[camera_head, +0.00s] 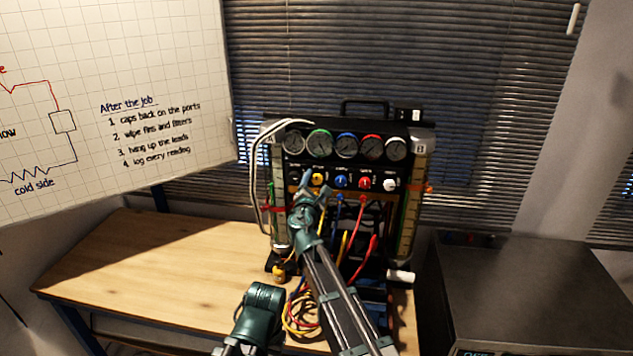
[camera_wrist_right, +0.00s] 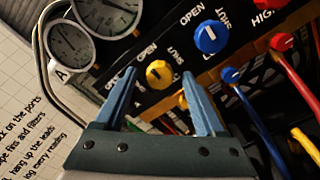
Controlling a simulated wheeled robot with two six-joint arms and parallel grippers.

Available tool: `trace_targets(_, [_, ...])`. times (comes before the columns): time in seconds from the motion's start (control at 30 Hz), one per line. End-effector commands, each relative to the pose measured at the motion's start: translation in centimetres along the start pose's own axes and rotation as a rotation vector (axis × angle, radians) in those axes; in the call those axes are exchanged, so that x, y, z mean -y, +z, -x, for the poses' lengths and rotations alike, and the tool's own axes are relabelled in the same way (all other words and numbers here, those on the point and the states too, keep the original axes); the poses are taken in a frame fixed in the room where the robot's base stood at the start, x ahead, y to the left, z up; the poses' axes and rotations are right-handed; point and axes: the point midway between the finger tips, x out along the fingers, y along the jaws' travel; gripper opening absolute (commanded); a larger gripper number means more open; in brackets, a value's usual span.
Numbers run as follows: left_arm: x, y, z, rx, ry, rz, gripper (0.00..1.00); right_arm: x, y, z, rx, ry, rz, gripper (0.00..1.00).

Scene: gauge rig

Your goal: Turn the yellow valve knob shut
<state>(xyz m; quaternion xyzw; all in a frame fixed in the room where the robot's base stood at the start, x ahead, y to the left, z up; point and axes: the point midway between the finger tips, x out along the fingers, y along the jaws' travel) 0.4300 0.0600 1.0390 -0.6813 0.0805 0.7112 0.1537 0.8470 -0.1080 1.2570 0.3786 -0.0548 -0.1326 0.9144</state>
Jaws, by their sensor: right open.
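The yellow valve knob (camera_head: 317,179) is the leftmost knob in the row under the gauges on the rig. In the right wrist view the yellow knob (camera_wrist_right: 158,73) shows between the two blue fingertips, with OPEN and SHUT lettering beside it. Its pointer direction is too small to tell. My right gripper (camera_head: 312,188) is open and empty in front of the panel, just below the knob. In the right wrist view the gripper (camera_wrist_right: 158,77) has its fingers apart on either side of the knob; contact cannot be told.
A blue knob (camera_head: 341,181), a red knob (camera_head: 364,183) and a white knob (camera_head: 389,184) sit to the right. Several gauges are above; coloured hoses (camera_head: 367,256) hang below. The wooden table (camera_head: 170,262) is clear at left. A dark cabinet (camera_head: 530,290) stands at right.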

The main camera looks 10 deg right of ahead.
Motion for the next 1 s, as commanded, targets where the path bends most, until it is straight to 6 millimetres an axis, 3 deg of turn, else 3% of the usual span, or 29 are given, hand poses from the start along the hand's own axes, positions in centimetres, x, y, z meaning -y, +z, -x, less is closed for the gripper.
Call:
trace_targets(0.2, [0.0,0.0,0.0,0.0,0.0,0.0,0.5,-0.03,-0.03,-1.48,0.0,0.0,0.0,0.72])
trace_targets(0.5, [0.0,0.0,0.0,0.0,0.0,0.0,0.5,0.01,0.0,-1.55,0.0,0.0,0.0,0.72])
trace_targets(0.9, [0.0,0.0,0.0,0.0,0.0,0.0,0.5,0.01,0.0,-1.53,0.0,0.0,0.0,0.02])
trace_targets(1.0, [0.0,0.0,0.0,0.0,0.0,0.0,0.5,0.01,0.0,-1.53,0.0,0.0,0.0,0.0])
